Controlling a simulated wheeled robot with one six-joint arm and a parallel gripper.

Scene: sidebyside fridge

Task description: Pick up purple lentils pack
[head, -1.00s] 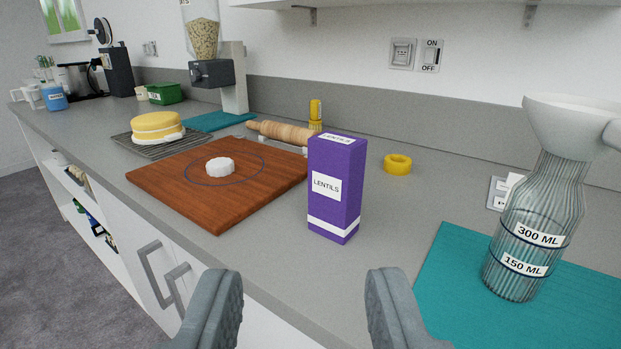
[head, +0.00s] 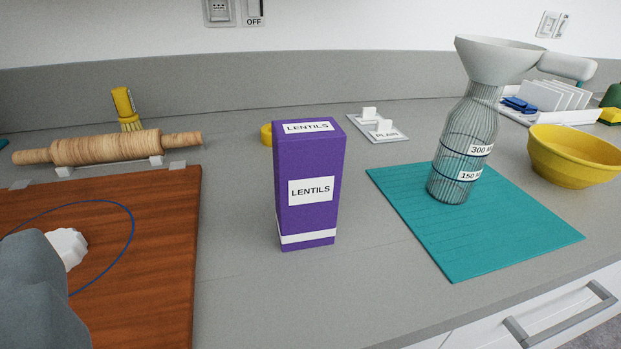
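The purple lentils pack (head: 308,215) stands upright on the grey counter near the middle of the head view, its label facing me. Nothing touches it. Of my gripper (head: 38,295), only one grey finger shows, at the lower left edge over the wooden board. It is well to the left of the pack and apart from it. The other finger is out of view, so the present opening cannot be seen.
The wooden board (head: 165,240) with a white lump (head: 68,247) and a rolling pin (head: 105,147) lie left. A yellow ring (head: 266,134) is behind the pack. Right are a teal mat (head: 500,237), a glass bottle with funnel (head: 462,150) and a yellow bowl (head: 572,155). Counter before the pack is clear.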

